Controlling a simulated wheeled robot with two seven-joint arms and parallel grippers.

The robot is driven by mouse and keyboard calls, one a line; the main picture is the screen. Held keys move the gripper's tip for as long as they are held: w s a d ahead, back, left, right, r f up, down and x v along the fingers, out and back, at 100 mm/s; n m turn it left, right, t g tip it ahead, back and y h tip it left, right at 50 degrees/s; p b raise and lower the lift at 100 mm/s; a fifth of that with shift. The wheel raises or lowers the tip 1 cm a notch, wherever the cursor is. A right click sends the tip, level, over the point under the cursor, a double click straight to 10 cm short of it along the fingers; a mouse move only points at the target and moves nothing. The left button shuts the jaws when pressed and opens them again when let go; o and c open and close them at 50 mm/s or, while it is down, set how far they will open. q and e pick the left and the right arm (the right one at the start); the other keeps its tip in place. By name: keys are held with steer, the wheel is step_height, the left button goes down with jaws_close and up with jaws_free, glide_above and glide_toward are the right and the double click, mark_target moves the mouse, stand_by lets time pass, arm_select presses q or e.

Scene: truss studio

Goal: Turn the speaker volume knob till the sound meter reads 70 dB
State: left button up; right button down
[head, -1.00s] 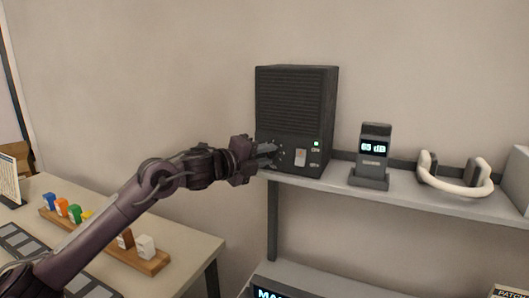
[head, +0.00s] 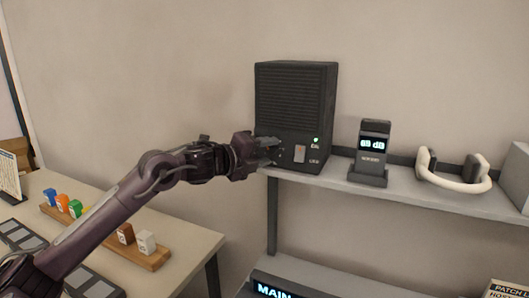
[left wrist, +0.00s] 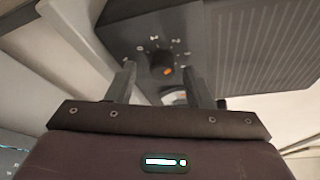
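The black speaker (head: 296,95) stands on the left end of the grey shelf. Its dark volume knob (left wrist: 161,79), with an orange mark and a dial of small marks around it, shows in the left wrist view. My left gripper (head: 271,149) is at the lower left of the speaker front. Its two fingers are apart, one on each side of the knob, with gaps visible; I see no clear contact. In the head view the gripper hides the knob. The sound meter (head: 373,155) stands upright right of the speaker; its small display seems to read 65 dB. My right gripper is not in view.
Headphones (head: 455,177) with a white band lie on the shelf (head: 330,180) right of the meter. A lower table (head: 195,240) at left holds a wooden rack (head: 152,262) with several coloured blocks. A green light and a pale switch (head: 299,154) sit near the knob.

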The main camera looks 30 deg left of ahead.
arm_select(q)
steer(key=b+v, duration=0.5)
steer(key=v, duration=0.2)
steer(key=shift+s+b, duration=0.35)
steer(key=shift+a, duration=0.15)
stand_by(0.7)
